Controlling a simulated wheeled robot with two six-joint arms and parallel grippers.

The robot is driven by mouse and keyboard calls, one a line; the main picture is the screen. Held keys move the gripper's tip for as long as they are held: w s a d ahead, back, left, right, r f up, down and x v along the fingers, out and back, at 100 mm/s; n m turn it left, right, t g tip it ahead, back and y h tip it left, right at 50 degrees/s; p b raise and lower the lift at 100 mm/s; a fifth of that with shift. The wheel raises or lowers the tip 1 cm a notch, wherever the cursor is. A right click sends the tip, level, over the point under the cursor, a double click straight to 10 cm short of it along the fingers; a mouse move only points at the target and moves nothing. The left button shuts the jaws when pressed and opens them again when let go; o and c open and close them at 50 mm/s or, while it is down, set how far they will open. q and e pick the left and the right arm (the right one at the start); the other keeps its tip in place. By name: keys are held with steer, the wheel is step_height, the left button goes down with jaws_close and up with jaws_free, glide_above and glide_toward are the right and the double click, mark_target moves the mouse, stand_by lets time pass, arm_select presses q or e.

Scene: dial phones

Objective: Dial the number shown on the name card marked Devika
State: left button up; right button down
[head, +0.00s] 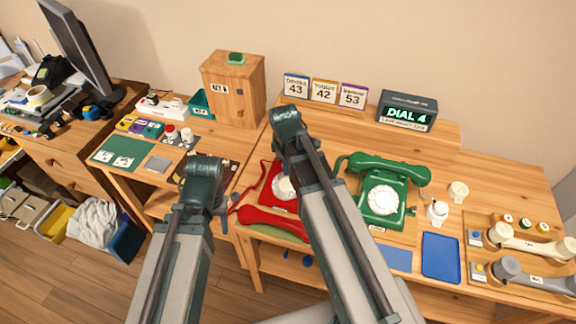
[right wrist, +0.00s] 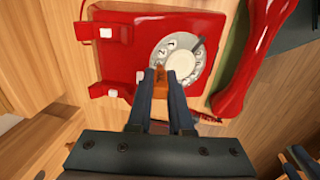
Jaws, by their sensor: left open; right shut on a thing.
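The name card marked Devika (head: 296,87) shows 43 and stands on the back shelf. The display box (head: 407,111) reads DIAL 4. The red phone (right wrist: 122,50) lies under my right gripper (right wrist: 160,80). Its pale dial (right wrist: 192,68) is partly covered by my fingers. My right gripper is shut on a small orange-brown piece (right wrist: 160,88), whose tip is at the dial's near left edge; I cannot tell whether it touches a hole. The red handset (head: 270,221) is off the phone, in front of it. My left gripper is mostly hidden behind my left arm, left of the red phone.
A green phone (head: 381,197) with its handset on stands to the right. Two more name cards (head: 323,91) (head: 352,96) stand beside Devika's. A wooden cabinet (head: 233,88) is at the back left. A blue tray (head: 441,256) lies front right.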

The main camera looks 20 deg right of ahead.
steer(key=shift+w+d+f+b, duration=0.1)
steer(key=shift+w+f+b, duration=0.05)
steer(key=shift+f+b, duration=0.3)
steer(key=shift+d, duration=0.1)
stand_by(0.4)
steer(key=shift+s+d, duration=0.35)
steer(key=shift+s, duration=0.1)
steer(key=shift+s+d, duration=0.1)
steer(key=shift+s+d+f, duration=0.15)
steer(key=shift+s+d, duration=0.1)
steer(key=shift+s, duration=0.15)
stand_by(0.3)
steer(key=shift+s+f+b, duration=0.2)
steer(key=shift+s+b, duration=0.1)
steer(key=shift+s, duration=0.3)
